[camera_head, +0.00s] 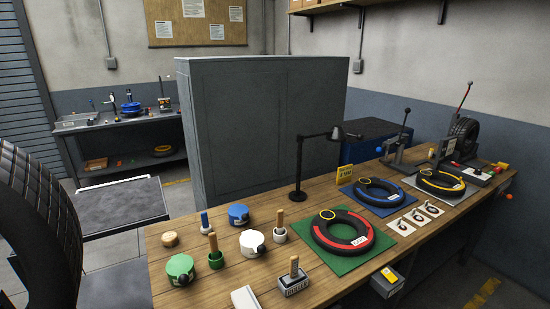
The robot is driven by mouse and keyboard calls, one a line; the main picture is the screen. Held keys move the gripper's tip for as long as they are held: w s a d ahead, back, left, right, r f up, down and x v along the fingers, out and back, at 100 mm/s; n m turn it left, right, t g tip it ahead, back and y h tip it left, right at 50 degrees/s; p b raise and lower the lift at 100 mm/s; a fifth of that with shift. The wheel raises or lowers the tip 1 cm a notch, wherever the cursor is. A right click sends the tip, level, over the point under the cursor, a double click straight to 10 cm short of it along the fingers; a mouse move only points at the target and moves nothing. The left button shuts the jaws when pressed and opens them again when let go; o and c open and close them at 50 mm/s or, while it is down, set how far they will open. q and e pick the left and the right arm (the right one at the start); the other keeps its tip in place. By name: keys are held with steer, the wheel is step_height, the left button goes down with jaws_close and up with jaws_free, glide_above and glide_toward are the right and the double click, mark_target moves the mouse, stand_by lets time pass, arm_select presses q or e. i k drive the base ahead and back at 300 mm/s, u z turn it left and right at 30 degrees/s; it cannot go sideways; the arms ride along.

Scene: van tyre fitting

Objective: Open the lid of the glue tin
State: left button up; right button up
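Three round tins stand on the wooden bench: a blue-topped tin (239,214), a white-topped tin (252,242) and a green-topped tin (180,268). All three tops appear to be on. I cannot tell which is the glue tin, as no label is readable. Beside them stand a white pot with a blue handle (205,223), a green pot with a wooden handle (215,256) and a white pot with a wooden handle (280,235). Neither of my grippers shows in this view.
A black lamp (300,178) stands behind the tins. Tyres lie on a green mat (351,264), a blue mat and a grey mat to the right. A wooden-handled block (293,283) and a wooden disc (170,239) are near the tins. A grey cabinet (260,130) stands behind.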

mark_target(180, 266)
steer(key=u, duration=0.85)
